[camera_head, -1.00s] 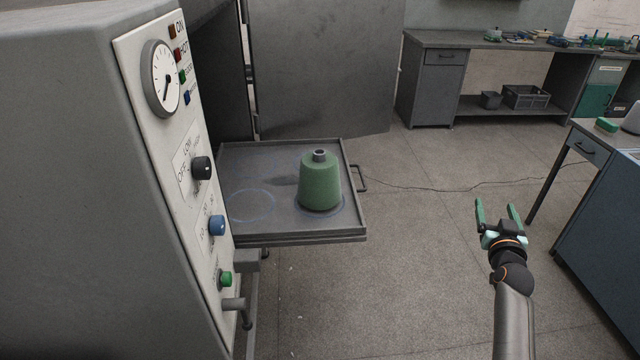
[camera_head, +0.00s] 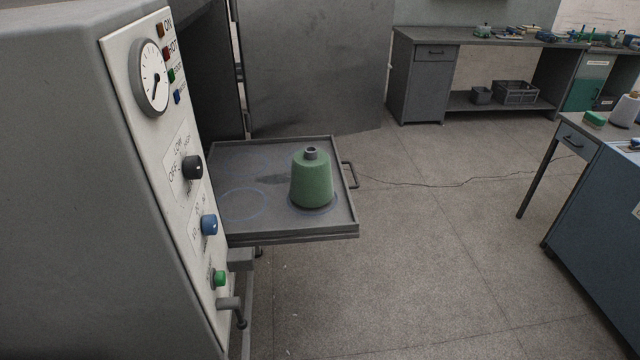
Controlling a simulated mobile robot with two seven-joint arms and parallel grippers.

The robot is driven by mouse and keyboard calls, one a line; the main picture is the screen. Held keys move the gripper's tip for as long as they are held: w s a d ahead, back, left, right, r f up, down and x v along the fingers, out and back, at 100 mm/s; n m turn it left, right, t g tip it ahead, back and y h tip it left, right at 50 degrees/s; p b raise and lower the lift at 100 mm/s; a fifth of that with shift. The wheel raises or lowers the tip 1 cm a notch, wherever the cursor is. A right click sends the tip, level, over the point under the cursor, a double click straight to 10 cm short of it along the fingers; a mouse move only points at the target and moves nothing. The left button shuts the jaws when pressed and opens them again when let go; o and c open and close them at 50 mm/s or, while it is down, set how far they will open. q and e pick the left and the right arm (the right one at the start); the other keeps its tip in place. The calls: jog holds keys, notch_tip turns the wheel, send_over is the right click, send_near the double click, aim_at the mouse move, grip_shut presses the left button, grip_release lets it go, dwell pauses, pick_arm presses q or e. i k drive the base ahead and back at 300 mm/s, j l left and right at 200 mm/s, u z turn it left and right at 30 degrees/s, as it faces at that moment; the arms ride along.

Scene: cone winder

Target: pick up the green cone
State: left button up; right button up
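The green cone (camera_head: 311,181) stands upright on the pulled-out metal tray (camera_head: 287,228), toward its right side. A dark grey tip shows at its top. A blue ring marking surrounds its base on the tray. Neither of my grippers is in view, and nothing touches the cone.
The grey machine with its control panel (camera_head: 178,150) fills the left side. Its grey door (camera_head: 315,65) stands open behind the tray. A blue workbench (camera_head: 600,210) is at the right and a grey bench (camera_head: 425,85) at the back. The floor (camera_head: 430,260) right of the tray is clear.

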aim_at(311, 185)
jog(key=u, duration=0.4)
jog(key=l+u, duration=0.15)
jog(key=u, duration=0.25)
jog(key=l+u, duration=0.1)
jog(key=u, duration=0.3)
jog(key=l+u, duration=0.7)
jog(key=l, duration=0.15)
jog(key=k+l+u, duration=0.15)
jog(key=l, duration=0.3)
jog(key=k+l+u, duration=0.15)
jog(key=l, duration=0.25)
jog(key=i, duration=0.05)
